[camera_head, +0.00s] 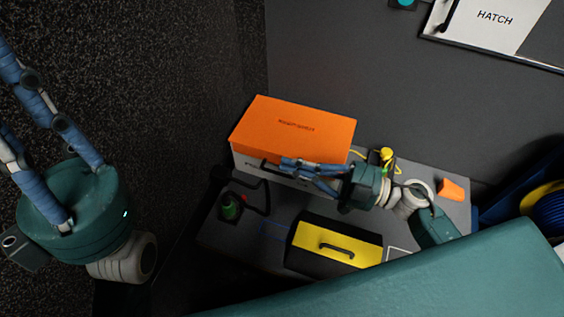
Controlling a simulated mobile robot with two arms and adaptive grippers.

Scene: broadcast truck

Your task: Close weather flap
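An orange panel (296,124) with small dark lettering, too small to read surely, lies over the top of a white box (250,162) and looks like the weather flap. The box front has a dark handle (270,170) and lettering partly hidden by my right gripper. My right gripper (293,165) reaches in from the right, its blue fingers in front of the panel's near edge. I cannot tell whether it touches the panel or how far its fingers are apart. My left gripper (14,110) is at the far left, its fingers spread and empty, away from the box.
A yellow-fronted box (338,245) with a black handle sits in front on the grey bench (222,238). A green-topped connector (231,207) with black cable, a yellow item (386,155) and an orange piece (451,189) stand around. A white HATCH panel (490,20) is at upper right.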

